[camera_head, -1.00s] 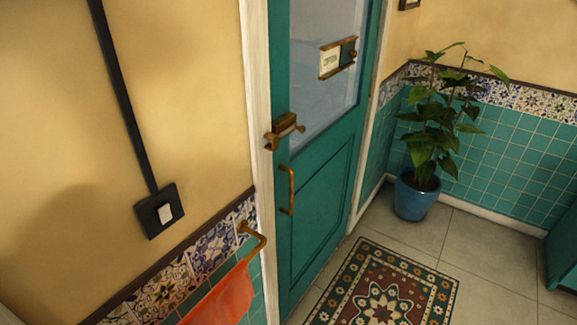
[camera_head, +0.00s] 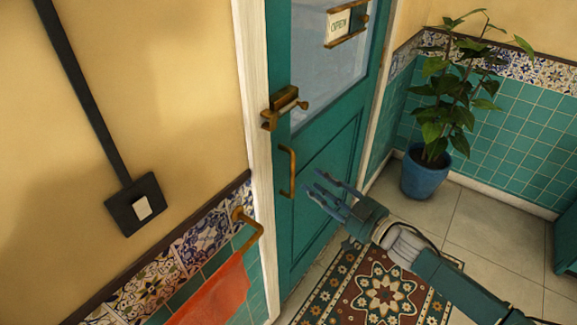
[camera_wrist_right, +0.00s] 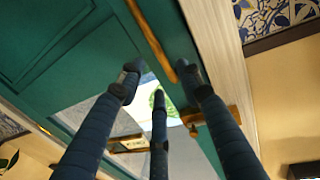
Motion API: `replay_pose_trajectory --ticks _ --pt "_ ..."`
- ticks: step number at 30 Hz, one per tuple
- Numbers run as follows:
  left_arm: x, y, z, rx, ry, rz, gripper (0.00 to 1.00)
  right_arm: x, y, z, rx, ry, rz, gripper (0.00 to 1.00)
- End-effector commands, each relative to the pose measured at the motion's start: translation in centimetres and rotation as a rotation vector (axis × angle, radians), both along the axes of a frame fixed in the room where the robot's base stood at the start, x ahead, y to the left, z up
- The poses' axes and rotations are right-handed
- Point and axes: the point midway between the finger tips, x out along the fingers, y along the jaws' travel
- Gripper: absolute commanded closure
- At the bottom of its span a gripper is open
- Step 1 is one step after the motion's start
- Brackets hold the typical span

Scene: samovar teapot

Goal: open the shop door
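The teal shop door (camera_head: 325,170) stands shut in its white frame, with a glass pane in its upper part. A brass pull handle (camera_head: 289,172) is upright on its left side, and a brass latch (camera_head: 284,104) sits above it. My right gripper (camera_head: 325,190) is open and empty, its fingers pointing at the door just right of the handle, apart from it as far as I can tell. In the right wrist view the handle (camera_wrist_right: 150,38) runs slantwise between the spread outer fingers, with the latch (camera_wrist_right: 207,116) beyond. My left gripper is out of view.
A brass rail (camera_head: 247,222) with an orange cloth (camera_head: 212,297) sticks out from the left wall, below a black switch (camera_head: 137,205). A potted plant (camera_head: 424,177) stands right of the door. A patterned rug (camera_head: 345,300) lies on the floor before it.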

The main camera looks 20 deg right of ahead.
Motion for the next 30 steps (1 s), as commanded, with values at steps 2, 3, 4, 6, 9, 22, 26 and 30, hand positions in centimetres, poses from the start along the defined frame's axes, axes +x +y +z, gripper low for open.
replay_pose_trajectory --ticks 2,3,4,6,9,22,26,30 --pt "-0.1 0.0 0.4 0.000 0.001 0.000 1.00 1.2 0.5 0.4 0.000 -0.003 -0.001 0.64" --pt "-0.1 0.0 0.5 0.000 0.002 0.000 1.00 1.8 0.9 0.4 0.001 -0.004 -0.001 0.64" --pt "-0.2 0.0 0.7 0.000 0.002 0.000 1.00 2.3 1.1 0.4 0.001 -0.003 -0.002 0.64" --pt "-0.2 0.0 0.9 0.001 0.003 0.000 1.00 3.6 1.7 0.4 0.000 -0.003 -0.002 0.64" --pt "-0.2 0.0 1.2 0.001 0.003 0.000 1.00 5.3 2.5 0.3 0.001 -0.003 -0.003 0.64" --pt "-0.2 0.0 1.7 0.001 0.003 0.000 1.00 8.7 4.3 0.0 -0.002 0.001 -0.003 0.64" --pt "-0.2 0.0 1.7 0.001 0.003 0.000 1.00 8.7 4.3 -0.1 -0.002 0.001 -0.003 0.64" --pt "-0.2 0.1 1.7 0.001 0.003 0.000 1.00 8.7 4.3 0.0 -0.002 0.001 -0.003 0.76"
